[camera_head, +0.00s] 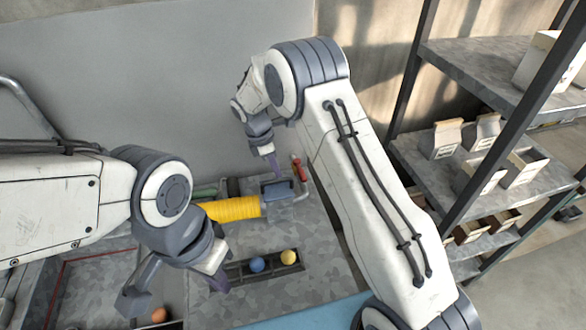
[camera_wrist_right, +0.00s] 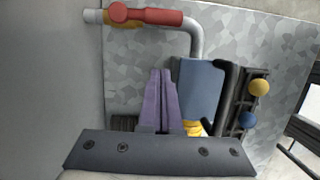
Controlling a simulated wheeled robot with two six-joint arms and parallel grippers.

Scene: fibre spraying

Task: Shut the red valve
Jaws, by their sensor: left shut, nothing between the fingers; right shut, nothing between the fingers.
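The red valve (camera_head: 298,168) sits on a bent grey pipe (camera_head: 303,188) at the back of the metal worktop. In the right wrist view its red handle (camera_wrist_right: 150,16) lies along the pipe, over a brass-coloured body (camera_wrist_right: 120,22). My right gripper (camera_head: 277,173) is left of the valve in the head view, apart from it. Its purple fingers (camera_wrist_right: 160,73) are shut and empty, and in the wrist view they point towards the pipe below the handle. My left gripper (camera_head: 219,284) is shut and empty, low over the worktop's front left.
A blue-grey block (camera_head: 278,190) with a yellow hose (camera_head: 232,208) lies close to my right gripper. A dark rack holds a blue ball (camera_head: 257,264) and a yellow ball (camera_head: 288,257). An orange ball (camera_head: 159,315) lies at the front left. Shelves (camera_head: 440,170) stand at right.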

